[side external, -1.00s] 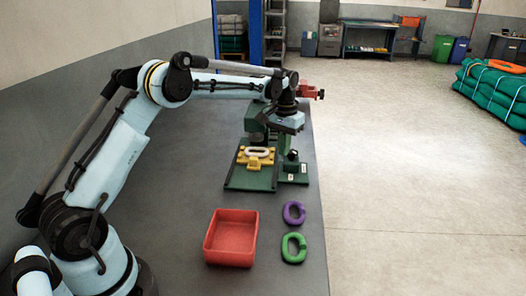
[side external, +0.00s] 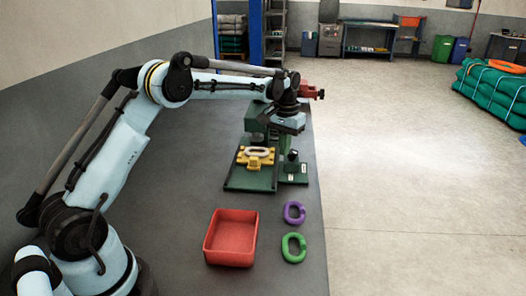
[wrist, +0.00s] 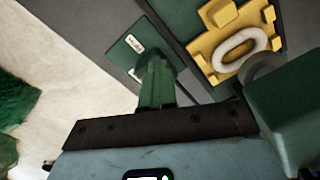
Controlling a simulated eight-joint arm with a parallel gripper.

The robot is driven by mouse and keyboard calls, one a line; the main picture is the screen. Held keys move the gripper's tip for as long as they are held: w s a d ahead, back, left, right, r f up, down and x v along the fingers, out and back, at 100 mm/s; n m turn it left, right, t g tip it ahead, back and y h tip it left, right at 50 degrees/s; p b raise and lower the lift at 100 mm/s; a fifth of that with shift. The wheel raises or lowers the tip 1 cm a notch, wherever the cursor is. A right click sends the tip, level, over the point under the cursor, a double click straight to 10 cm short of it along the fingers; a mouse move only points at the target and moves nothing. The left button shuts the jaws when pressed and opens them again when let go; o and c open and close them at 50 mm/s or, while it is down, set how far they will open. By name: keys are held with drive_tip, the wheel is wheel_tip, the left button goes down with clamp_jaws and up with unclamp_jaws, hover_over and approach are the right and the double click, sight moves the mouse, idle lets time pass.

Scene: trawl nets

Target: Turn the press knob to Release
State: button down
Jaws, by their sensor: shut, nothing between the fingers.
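The green press (side external: 250,178) stands on the dark bench, with a yellow fixture (side external: 255,163) on its base holding a pale oval ring (side external: 258,152). The dark press knob (side external: 292,155) stands on a small green panel to the right of the base. My gripper (side external: 288,140) hangs above the knob, pointing down. In the wrist view, my gripper (wrist: 156,62) shows as green fingers shut together and empty over the panel (wrist: 125,52). White labels show beside the fingers, too small to read. The knob is hidden there, so I cannot tell its setting or any contact.
A red tray (side external: 231,238) is on the bench in front of the press. A purple link (side external: 294,212) and a green link (side external: 293,247) lie to its right, near the bench edge. The press head (wrist: 290,120) is close beside my gripper in the wrist view.

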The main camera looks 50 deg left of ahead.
drive_tip(key=shift+w+d+f, duration=0.25)
drive_tip(key=shift+d+f, duration=0.05)
drive_tip(key=shift+d, duration=0.3)
drive_tip(key=shift+w+d+f, duration=0.2)
drive_tip(key=shift+d+f, duration=0.05)
drive_tip(key=shift+d, duration=0.35)
drive_tip(key=shift+s, duration=0.4)
drive_tip(key=shift+r, duration=0.25)
wheel_tip(320, 180, up, 6)
drive_tip(key=shift+s+a+f, duration=0.1)
drive_tip(key=shift+a+f, duration=0.05)
drive_tip(key=shift+f, duration=0.05)
